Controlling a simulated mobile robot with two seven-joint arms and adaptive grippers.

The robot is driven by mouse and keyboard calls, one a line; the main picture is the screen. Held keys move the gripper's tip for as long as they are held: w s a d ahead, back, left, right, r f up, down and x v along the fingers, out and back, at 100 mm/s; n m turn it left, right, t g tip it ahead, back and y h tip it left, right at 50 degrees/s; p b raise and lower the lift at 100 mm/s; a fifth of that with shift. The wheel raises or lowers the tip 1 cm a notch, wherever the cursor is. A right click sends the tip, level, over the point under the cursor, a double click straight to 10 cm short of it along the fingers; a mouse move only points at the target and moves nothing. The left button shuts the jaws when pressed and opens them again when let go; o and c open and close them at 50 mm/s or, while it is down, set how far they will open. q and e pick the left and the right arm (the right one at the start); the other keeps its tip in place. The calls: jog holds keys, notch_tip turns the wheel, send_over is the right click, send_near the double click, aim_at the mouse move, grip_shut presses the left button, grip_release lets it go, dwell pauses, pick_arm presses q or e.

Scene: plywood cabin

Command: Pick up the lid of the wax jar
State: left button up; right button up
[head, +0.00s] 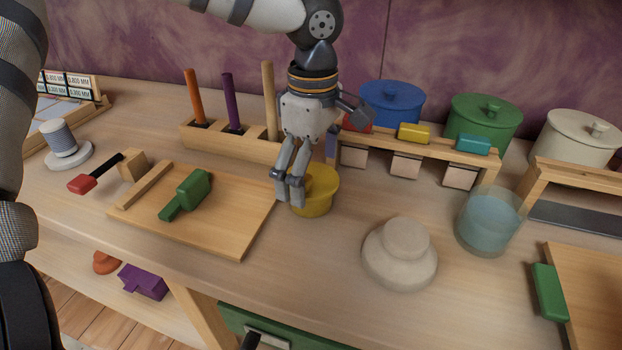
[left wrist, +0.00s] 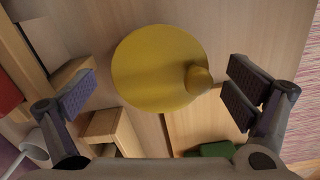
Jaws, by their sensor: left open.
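The wax jar, a squat yellow round pot (head: 318,196), stands on the bench just right of the left cutting board. Its yellow lid with a small round knob fills the middle of the left wrist view (left wrist: 150,68), the knob a little right of centre. My left gripper (head: 288,188) points down over the jar's left part and hides some of it in the head view. In the left wrist view its fingers (left wrist: 160,94) are wide apart, one on each side of the lid, with nothing between them gripped. I cannot tell the exact height above the lid. My right gripper is not in view.
A wooden board (head: 225,222) with a green block (head: 190,193) lies left of the jar. A peg rack (head: 236,143) and a small shelf with coloured blocks (head: 414,134) stand behind. A pale round object (head: 400,256) and a glass jar (head: 488,222) stand to the right.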

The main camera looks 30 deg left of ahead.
pick_arm(q)
jog(key=shift+r, duration=0.1)
jog(key=c, duration=1.2)
jog(key=shift+o, duration=0.2)
